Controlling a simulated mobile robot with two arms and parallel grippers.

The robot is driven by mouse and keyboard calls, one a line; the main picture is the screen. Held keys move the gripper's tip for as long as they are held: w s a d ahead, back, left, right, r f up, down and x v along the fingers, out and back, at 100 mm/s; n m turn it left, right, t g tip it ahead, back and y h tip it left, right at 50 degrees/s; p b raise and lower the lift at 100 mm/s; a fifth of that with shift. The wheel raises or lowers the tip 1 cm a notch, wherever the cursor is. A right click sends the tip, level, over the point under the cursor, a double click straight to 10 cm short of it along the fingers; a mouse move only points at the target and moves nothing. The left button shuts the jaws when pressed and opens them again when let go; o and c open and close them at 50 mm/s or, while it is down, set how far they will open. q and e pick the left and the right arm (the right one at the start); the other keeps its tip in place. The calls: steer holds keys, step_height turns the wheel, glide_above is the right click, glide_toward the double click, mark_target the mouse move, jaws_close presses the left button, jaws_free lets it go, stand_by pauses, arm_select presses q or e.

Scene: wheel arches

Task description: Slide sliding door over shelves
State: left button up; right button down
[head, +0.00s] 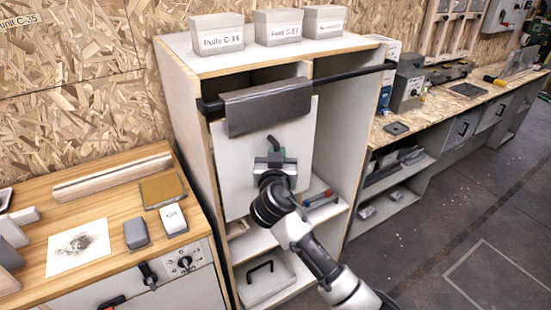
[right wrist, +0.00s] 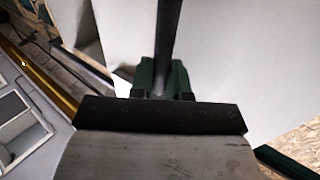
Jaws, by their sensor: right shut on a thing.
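The sliding door (head: 224,160) is a white panel hanging from a dark horizontal rail (head: 350,73) by a wide grey hanger (head: 268,108). It stands in front of the left and middle part of the shelf cabinet (head: 185,100). My right gripper (head: 276,152) is at the door's front, shut on its dark handle (head: 295,137). In the right wrist view the green fingers (right wrist: 162,78) close around the dark handle bar (right wrist: 169,38), with the white door (right wrist: 230,55) behind. The shelves (head: 250,243) show below the door and to its right. My left gripper is not in view.
Labelled grey boxes (head: 278,27) stand on the cabinet top. A wooden workbench (head: 105,215) adjoins at left, and a longer bench (head: 440,110) with tools runs along the right. A handled grey case (head: 264,280) sits low in the cabinet. Open floor (head: 450,220) lies right.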

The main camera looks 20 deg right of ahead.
stand_by(0.3)
steer(key=c, duration=1)
jaws_free()
steer(key=b+v, duration=0.3)
steer(key=v, duration=0.8)
steer(key=shift+w, duration=0.1)
